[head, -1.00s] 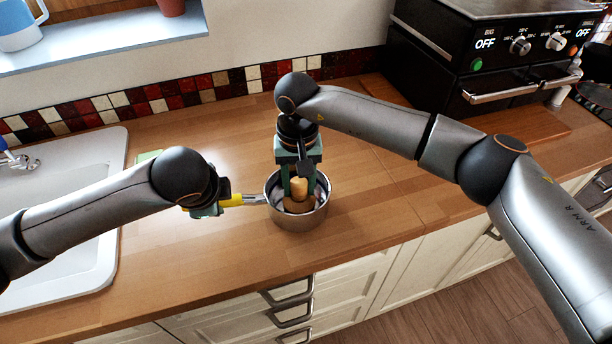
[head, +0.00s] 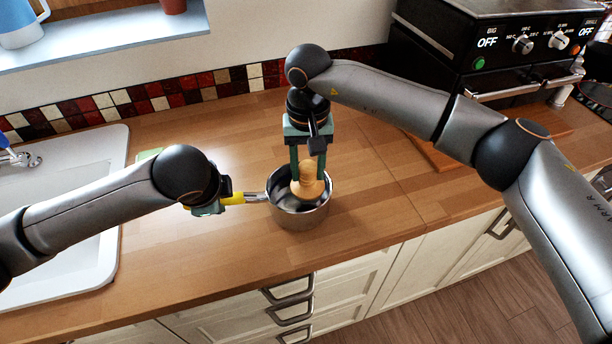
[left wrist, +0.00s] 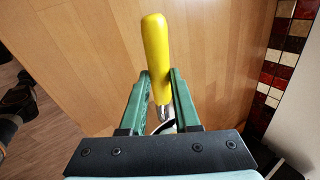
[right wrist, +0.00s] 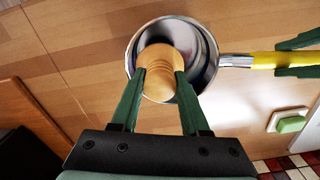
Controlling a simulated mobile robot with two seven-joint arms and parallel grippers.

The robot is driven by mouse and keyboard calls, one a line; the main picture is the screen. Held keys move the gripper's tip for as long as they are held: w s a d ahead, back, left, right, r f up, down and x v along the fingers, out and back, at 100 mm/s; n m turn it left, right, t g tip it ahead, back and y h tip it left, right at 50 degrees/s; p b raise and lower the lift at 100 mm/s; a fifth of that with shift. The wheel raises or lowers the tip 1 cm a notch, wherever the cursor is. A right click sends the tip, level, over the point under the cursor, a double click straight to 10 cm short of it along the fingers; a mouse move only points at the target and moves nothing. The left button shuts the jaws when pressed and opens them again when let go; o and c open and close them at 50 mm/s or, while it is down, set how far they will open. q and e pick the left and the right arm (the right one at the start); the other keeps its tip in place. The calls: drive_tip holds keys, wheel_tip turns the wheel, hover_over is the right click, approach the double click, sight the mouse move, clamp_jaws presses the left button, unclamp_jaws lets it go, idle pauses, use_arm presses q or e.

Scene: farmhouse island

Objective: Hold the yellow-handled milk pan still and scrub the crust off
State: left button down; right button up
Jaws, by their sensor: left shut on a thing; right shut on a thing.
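The steel milk pan (head: 299,218) stands on the wooden counter, its yellow handle (head: 236,199) pointing left. My left gripper (head: 212,205) is shut on that handle, which also shows between the fingers in the left wrist view (left wrist: 155,45). My right gripper (head: 308,170) is shut on the knob of a round wooden scrubber (head: 309,189) over the pan's opening. In the right wrist view the scrubber (right wrist: 160,62) covers part of the pan's inside (right wrist: 205,60). The scrubber's underside and most of the pan floor are hidden, so I cannot make out any crust.
A white sink (head: 65,220) lies to the left, with a green block (head: 149,155) by its edge. A black oven (head: 500,50) and a wooden board (head: 437,152) are at the back right. The counter (head: 215,258) around the pan is clear.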

sight(309, 182)
use_arm(q)
drive_tip(key=shift+f, duration=0.15)
use_arm(e)
drive_tip(key=shift+r, duration=2.15)
drive_tip(key=shift+f, duration=3.9)
drive_tip(key=shift+s+a+f, duration=0.1)
drive_tip(key=shift+s+a, duration=0.1)
drive_tip(key=shift+a, duration=0.75)
drive_tip(key=shift+s+a+f, duration=0.1)
drive_tip(key=shift+s+a, duration=0.1)
drive_tip(key=shift+a, duration=0.7)
drive_tip(key=shift+w+d, duration=0.2)
drive_tip(key=shift+d, duration=0.8)
drive_tip(key=shift+w+d, duration=0.2)
drive_tip(key=shift+d, duration=0.75)
drive_tip(key=shift+a+r, duration=0.1)
drive_tip(key=shift+r, duration=4)
